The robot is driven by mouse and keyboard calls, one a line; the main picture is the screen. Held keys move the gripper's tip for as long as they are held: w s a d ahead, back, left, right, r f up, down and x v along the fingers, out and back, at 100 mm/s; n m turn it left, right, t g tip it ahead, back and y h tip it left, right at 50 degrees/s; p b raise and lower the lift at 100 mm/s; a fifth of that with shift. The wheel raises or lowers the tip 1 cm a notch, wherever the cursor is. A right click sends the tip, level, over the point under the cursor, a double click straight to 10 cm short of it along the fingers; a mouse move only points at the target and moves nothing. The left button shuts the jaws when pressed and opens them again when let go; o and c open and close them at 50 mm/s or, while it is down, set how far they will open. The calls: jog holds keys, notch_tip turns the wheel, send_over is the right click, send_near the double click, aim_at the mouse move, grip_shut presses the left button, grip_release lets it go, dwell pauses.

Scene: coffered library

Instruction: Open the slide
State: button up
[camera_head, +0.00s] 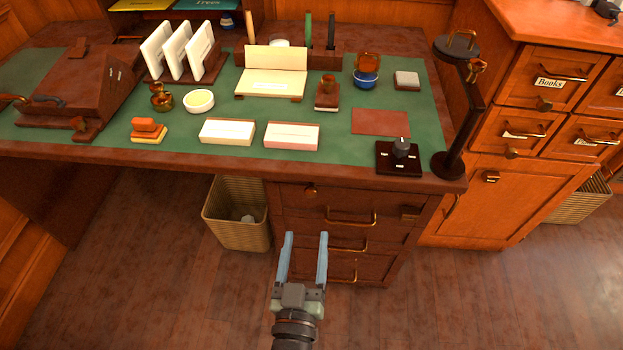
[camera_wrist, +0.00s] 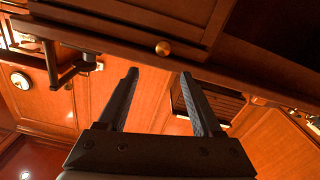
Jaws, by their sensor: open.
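The slide's narrow dark wood front (camera_head: 340,199) appears flush under the desk top, above the drawers. Its small round brass knob (camera_head: 311,190) is near its left end; what looks like the same knob (camera_wrist: 162,48) shows in the wrist view, just beyond my fingertips. My gripper (camera_head: 306,235) is open and empty, in front of the desk pedestal and lower in the picture than the knob. In the wrist view my gripper (camera_wrist: 160,74) has its two fingers apart, with the knob in line with the gap and not between them.
Brass-handled drawers (camera_head: 350,220) lie below the slide. A wicker basket (camera_head: 238,212) stands left of the pedestal. The green desk top (camera_head: 345,170) holds card boxes, stamps and a dark stand (camera_head: 464,120) at the right edge. Floor (camera_head: 450,300) in front is clear.

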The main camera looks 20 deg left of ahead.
aim_at(310, 196)
jog(key=b+x, duration=0.1)
jog(key=x, duration=0.2)
jog(key=b+x, duration=0.1)
jog(key=x, duration=0.2)
jog(key=f+b+x, duration=0.1)
jog(key=b+x, duration=0.1)
jog(key=x, duration=0.2)
jog(key=shift+a+f, duration=0.1)
jog(key=shift+w+a+f+b, duration=0.15)
jog(key=shift+w+b, duration=0.15)
jog(key=shift+b, duration=0.35)
jog(key=shift+w+a+r+b, duration=0.2)
jog(key=shift+w+r+b, duration=0.1)
jog(key=shift+w+b, duration=0.6)
jog(key=shift+s, duration=0.15)
grip_shut()
